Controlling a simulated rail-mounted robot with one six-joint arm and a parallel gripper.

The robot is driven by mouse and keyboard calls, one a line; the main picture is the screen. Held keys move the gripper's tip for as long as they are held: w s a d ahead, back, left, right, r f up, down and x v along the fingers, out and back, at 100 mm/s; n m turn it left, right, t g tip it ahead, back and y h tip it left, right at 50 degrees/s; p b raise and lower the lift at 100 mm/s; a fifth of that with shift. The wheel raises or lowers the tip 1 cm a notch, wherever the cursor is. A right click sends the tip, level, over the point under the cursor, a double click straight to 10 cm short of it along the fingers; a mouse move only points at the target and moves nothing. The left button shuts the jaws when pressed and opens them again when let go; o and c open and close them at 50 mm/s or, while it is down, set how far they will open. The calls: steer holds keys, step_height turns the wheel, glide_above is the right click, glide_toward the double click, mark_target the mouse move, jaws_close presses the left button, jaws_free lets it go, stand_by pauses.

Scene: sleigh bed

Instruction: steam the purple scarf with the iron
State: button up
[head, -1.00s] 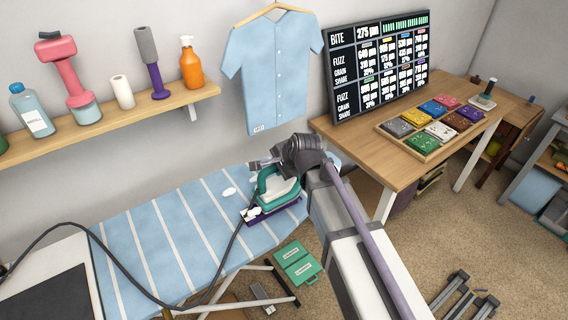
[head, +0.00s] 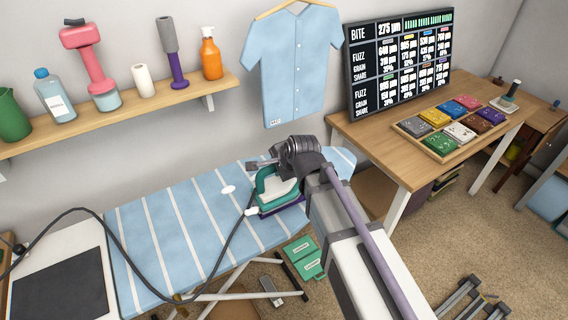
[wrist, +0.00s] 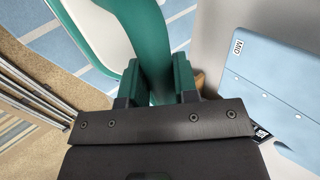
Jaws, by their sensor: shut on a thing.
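The iron (head: 277,190), teal and white with a cord, sits flat at the right part of the striped blue ironing board (head: 180,228). A purple strip of cloth, seemingly the scarf (head: 290,208), shows along the iron's lower edge; the iron hides most of it. My gripper (head: 263,166) is over the iron and shut on its teal handle. In the wrist view my gripper (wrist: 157,84) has the teal handle between its two fingers. Small white blobs, perhaps steam, show left of the iron.
A blue shirt (head: 296,66) hangs behind the board. The desk (head: 388,146) at right bears a screen (head: 400,62) and a tray of coloured folded cloths. The cord arches over the board.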

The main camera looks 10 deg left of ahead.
mark_target(267, 169)
steer(key=shift+s+a, duration=0.6)
steer(key=shift+a, duration=0.25)
steer(key=shift+s+a, duration=0.6)
steer(key=shift+a, duration=0.2)
steer(key=shift+r, duration=0.1)
step_height(267, 169, up, 7)
steer(key=p, duration=0.7)
